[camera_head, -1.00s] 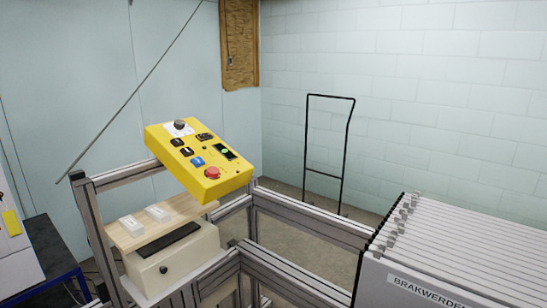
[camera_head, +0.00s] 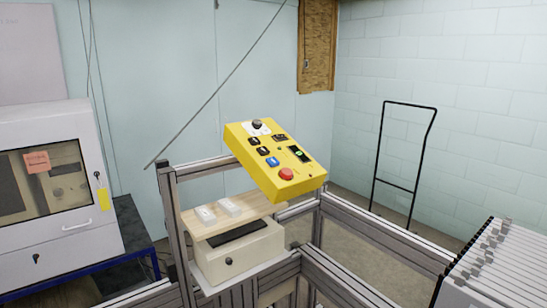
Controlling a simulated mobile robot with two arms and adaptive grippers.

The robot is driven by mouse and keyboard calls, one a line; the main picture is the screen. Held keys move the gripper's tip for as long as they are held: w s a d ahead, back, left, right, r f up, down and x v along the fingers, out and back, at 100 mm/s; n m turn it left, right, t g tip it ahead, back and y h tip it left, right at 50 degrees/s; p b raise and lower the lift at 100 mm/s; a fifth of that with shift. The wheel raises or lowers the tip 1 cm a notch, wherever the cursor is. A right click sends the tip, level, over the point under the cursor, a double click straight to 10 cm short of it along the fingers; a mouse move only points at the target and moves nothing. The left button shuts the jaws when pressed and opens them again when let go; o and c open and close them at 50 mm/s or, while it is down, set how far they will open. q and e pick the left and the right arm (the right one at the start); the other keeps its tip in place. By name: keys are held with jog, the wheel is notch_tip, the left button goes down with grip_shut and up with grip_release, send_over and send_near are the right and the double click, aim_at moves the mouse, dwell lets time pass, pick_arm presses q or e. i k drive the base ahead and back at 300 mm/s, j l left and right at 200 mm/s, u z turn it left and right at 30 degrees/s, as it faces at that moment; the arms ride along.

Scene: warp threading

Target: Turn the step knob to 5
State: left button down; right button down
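The step knob (camera_head: 257,125) looks like the dark round knob on a white plate at the upper left of the yellow control panel (camera_head: 310,181). Its setting is too small to read. The panel is tilted and also carries a red button (camera_head: 286,173), a blue switch (camera_head: 272,162), black switches (camera_head: 258,146) and a small display with a green light (camera_head: 298,154). Neither of my grippers is in view.
A metal frame (camera_head: 370,232) runs around and below the panel. A wooden shelf with two white blocks (camera_head: 217,211) sits above a beige box (camera_head: 240,255). A white cabinet (camera_head: 62,235) stands left, a black hand truck (camera_head: 375,158) by the wall, and grey plates (camera_head: 500,270) at right.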

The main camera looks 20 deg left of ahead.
aim_at(256, 124)
jog(key=i+j, duration=0.3)
jog(key=j, duration=0.15)
jog(key=i+j, duration=0.3)
jog(key=j, duration=0.15)
jog(key=i+j, duration=0.25)
jog(key=j, duration=0.15)
